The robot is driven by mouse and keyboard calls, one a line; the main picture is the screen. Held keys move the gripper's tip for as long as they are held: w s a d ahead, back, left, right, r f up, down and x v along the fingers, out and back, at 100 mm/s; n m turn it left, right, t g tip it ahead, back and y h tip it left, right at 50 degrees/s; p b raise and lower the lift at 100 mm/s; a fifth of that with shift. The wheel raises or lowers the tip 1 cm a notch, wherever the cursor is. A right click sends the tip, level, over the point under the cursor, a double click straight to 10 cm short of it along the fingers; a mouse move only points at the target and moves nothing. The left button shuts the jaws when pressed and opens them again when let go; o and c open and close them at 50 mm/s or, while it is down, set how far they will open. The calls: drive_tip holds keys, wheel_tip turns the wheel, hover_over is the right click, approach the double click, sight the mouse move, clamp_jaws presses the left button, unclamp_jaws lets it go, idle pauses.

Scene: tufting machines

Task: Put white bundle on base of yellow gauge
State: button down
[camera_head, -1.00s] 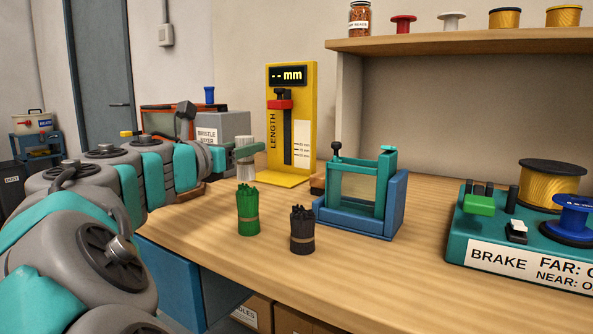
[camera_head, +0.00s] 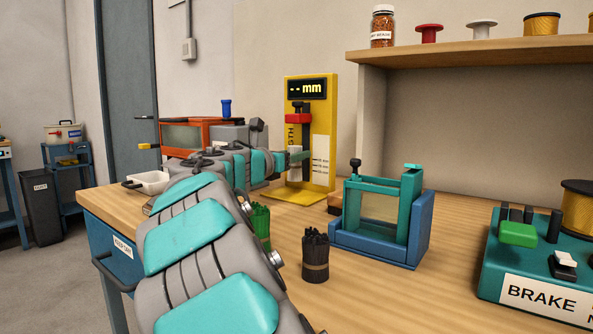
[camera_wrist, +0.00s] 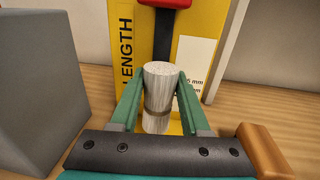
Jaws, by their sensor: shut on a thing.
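The white bundle (camera_wrist: 160,90) is upright between the two green fingers of my gripper (camera_wrist: 160,98) in the wrist view, with a tan band around its lower part. My gripper is shut on it. Behind it stands the yellow gauge (camera_head: 328,165), with a red slider, a "LENGTH" label and a "-- mm" display. The gauge's yellow base (camera_head: 297,196) shows in the head view; in the wrist view the bundle appears in front of the gauge's face, over its base. I cannot tell whether the bundle touches the base. In the head view my arm hides the bundle.
A green bundle (camera_head: 261,222), partly behind my arm, and a black bundle (camera_head: 315,258) stand on the table. A teal frame in a blue holder (camera_head: 380,215) is right of them. A grey box (camera_wrist: 40,80) is close on the left in the wrist view. A brown block (camera_wrist: 262,150) is on the right.

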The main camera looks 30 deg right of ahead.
sight(297, 168)
drive_tip(key=shift+w+d, duration=0.25)
drive_tip(key=shift+d, duration=0.1)
drive_tip(key=f, duration=0.2)
drive_tip(key=f+b, duration=0.1)
drive_tip(key=shift+w+d+f, duration=0.15)
drive_tip(key=shift+d+f, duration=0.05)
drive_tip(key=shift+f, duration=0.2)
drive_tip(key=shift+c, duration=1.9)
unclamp_jaws()
drive_tip(key=v, duration=1.2)
drive_tip(key=shift+p, duration=0.35)
